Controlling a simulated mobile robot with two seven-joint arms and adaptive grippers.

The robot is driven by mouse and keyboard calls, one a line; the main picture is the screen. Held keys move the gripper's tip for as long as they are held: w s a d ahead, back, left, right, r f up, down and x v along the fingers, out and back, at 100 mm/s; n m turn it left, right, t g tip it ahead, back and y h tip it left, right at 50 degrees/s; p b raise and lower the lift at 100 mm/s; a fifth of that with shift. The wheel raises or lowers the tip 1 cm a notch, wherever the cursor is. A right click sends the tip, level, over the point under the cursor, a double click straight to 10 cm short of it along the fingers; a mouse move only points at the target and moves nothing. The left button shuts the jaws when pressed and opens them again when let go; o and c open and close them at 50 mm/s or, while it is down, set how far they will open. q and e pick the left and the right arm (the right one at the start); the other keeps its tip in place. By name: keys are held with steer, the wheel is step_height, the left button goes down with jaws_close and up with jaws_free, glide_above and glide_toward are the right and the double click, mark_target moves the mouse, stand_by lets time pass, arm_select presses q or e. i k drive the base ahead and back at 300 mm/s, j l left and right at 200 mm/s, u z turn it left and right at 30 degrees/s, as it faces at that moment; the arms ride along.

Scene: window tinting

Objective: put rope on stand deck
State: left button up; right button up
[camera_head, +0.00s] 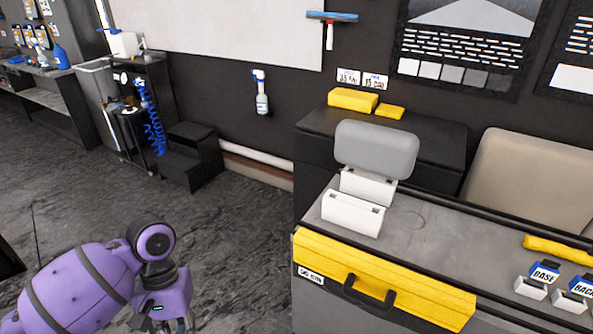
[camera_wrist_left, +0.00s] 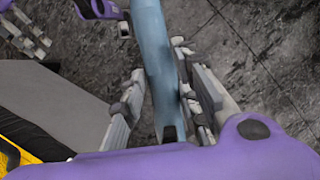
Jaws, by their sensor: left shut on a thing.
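In the left wrist view my left gripper (camera_wrist_left: 157,75) is shut on a long, smooth light-blue length (camera_wrist_left: 152,35), which I take to be the rope. It runs from the top edge down between the fingers, above the dark floor; its far end is out of view. In the head view my left arm (camera_head: 95,285) is at lower left, and its fingers and the rope are cut off by the bottom edge. Metal fingers of another gripper, likely my right (camera_wrist_left: 25,35), show at upper left in the wrist view. The grey top of the yellow-fronted unit, possibly the stand deck (camera_head: 430,250), is at right.
A handled yellow front (camera_head: 385,285) faces the floor. A black step (camera_head: 190,155) stands behind. The middle floor is open.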

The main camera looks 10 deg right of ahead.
mark_target(436, 243)
steer(key=z, duration=1.5)
